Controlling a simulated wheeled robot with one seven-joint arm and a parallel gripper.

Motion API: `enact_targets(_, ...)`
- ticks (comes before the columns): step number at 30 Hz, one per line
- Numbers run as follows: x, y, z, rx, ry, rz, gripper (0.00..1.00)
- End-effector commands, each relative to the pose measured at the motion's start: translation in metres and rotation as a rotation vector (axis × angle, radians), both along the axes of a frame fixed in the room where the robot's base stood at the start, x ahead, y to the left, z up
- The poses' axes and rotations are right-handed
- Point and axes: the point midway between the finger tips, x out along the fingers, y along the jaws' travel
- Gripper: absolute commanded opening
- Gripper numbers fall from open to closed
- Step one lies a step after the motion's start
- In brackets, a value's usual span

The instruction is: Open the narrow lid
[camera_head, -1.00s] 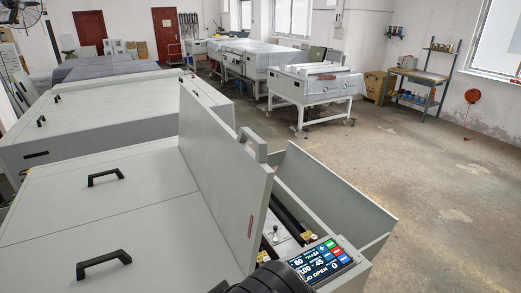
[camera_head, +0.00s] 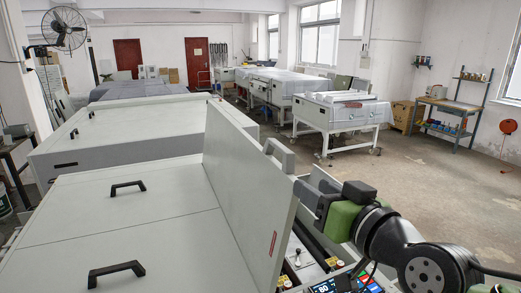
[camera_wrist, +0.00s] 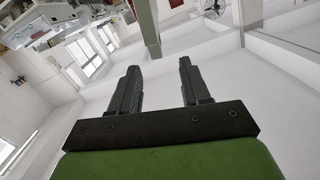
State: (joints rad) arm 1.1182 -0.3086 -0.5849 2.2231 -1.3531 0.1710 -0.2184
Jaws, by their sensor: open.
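The narrow lid (camera_head: 262,205) stands raised and tilted back at the front edge of the near grey machine, with its grey handle (camera_head: 281,153) at the top edge. Below it the machine's interior with dark rails (camera_head: 318,243) is exposed. In the head view my black and green gripper body is at the right of the lid, over the open slot. The lid seems to be clear of the fingers.
A control screen (camera_head: 325,287) is partly hidden by my arm. Two black handles (camera_head: 127,187) (camera_head: 116,272) sit on the wide flat cover at left. Another grey machine (camera_head: 130,135) stands behind. The floor (camera_head: 450,190) to the right is clear.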

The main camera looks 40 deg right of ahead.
Motion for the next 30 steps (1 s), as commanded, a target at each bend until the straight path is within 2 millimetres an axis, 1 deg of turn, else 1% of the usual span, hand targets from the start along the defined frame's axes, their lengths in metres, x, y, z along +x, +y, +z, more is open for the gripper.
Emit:
enact_targets(1, -0.011, -0.008, 0.009, -0.021, -0.034, -0.032, 0.47)
enact_targets(3, -0.017, -0.012, 0.016, -0.04, -0.062, -0.047, 0.47)
enact_targets(5, -0.015, -0.013, 0.018, -0.045, -0.069, -0.048, 0.47)
enact_targets(7, -0.007, -0.014, 0.019, -0.044, -0.068, -0.044, 0.47)
enact_targets(10, 0.011, -0.019, 0.019, -0.041, -0.066, -0.043, 0.47)
enact_targets(21, 0.102, -0.045, 0.021, -0.041, -0.064, -0.04, 0.47)
enact_targets(25, 0.123, -0.051, 0.02, -0.041, -0.065, -0.041, 0.47)
enact_targets(27, 0.13, -0.053, 0.019, -0.042, -0.066, -0.042, 0.47)
enact_targets(30, 0.134, -0.055, 0.018, -0.043, -0.065, -0.043, 0.47)
